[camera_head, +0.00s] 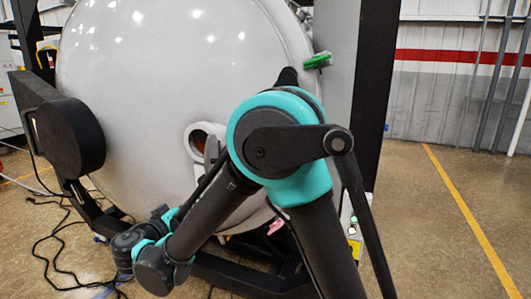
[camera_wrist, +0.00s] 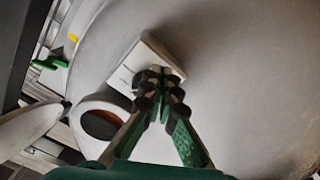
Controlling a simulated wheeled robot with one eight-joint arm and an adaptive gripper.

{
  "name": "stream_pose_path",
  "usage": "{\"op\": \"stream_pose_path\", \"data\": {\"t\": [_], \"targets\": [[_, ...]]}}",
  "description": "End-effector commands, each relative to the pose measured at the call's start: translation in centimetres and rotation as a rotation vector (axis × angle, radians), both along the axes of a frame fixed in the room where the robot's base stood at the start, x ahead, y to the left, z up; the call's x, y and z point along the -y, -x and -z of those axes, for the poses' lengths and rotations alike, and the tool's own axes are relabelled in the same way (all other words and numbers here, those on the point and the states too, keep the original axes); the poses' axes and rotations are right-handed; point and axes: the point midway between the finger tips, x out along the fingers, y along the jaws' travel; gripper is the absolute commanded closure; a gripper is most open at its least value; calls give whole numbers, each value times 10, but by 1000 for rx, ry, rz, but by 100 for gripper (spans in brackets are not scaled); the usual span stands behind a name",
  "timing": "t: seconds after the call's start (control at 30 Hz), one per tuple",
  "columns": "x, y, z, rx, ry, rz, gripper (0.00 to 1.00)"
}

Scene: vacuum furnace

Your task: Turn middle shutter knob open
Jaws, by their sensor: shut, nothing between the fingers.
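The white domed furnace door (camera_head: 150,70) fills the left and middle of the head view. Its round porthole (camera_head: 195,133) is partly covered by my arm there. In the wrist view the porthole (camera_wrist: 101,124) has a pale rim and a dark reddish centre. My gripper (camera_wrist: 160,82) is shut and empty, its dark fingertips together in front of a small white square block (camera_wrist: 143,56) on the door. I cannot tell whether the tips touch it. No knob can be made out clearly; the fingertips hide part of the block. My gripper cannot be made out in the head view.
A green handle (camera_head: 318,60) sits at the door's upper right edge and also shows in the wrist view (camera_wrist: 49,63). A pale rounded part (camera_wrist: 28,125) lies left of the porthole. A black round housing (camera_head: 75,137) stands at left. Cables (camera_head: 60,235) lie on the floor. The right floor is clear.

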Motion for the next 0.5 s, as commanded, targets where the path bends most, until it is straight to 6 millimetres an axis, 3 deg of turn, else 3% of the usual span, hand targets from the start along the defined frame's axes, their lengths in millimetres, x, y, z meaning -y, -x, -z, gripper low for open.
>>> {"op": "stream_pose_path", "data": {"t": [0.3,0.5], "targets": [[-14,31,0,0,0,-2,100],[-15,37,0,0,0,0,100]]}}
